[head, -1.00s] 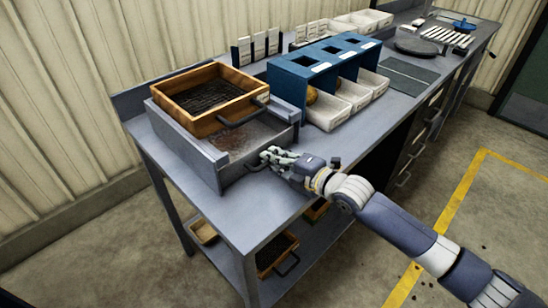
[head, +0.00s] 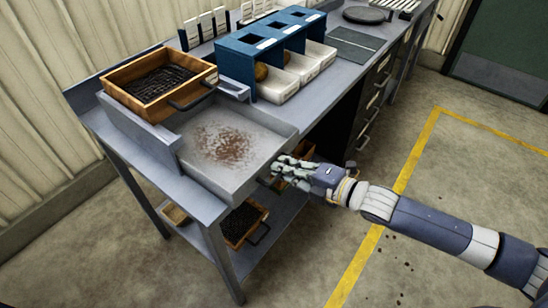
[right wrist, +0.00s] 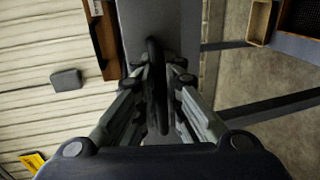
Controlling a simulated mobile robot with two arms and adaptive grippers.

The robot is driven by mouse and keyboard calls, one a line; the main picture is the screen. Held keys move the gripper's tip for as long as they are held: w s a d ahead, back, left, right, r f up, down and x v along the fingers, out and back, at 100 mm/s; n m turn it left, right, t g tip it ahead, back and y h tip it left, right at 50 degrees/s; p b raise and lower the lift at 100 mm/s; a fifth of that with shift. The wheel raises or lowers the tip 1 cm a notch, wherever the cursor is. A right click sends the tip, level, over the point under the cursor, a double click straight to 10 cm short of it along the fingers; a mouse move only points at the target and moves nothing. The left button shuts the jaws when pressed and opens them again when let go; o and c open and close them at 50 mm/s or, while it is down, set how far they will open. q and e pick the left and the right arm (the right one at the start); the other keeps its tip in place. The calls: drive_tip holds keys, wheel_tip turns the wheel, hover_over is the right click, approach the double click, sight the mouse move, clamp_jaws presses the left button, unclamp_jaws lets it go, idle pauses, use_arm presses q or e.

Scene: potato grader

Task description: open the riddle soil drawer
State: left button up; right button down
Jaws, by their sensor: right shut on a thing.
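The riddle soil drawer (head: 262,130) is a grey metal tray with brown soil scattered on its floor. In the head view it sticks far out of the grey housing (head: 125,124) under the wooden-framed riddle (head: 128,103). My right gripper (head: 281,171) is at the drawer's front, shut on its dark handle. In the right wrist view the dark handle (right wrist: 156,80) runs between the fingers (right wrist: 157,95), with the grey drawer front (right wrist: 185,25) beyond. My left gripper is not in view.
A blue rack (head: 237,67) with white bins (head: 278,90) stands right of the drawer on the bench. Wooden crates, one with dark contents (head: 240,222), sit on the lower shelf. The floor on the right is open, with a yellow line (head: 420,150).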

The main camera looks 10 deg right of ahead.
drive_tip(key=shift+s+d, duration=0.1)
drive_tip(key=shift+d, duration=0.05)
drive_tip(key=c, duration=2)
unclamp_jaws()
drive_tip(key=v, duration=1.2)
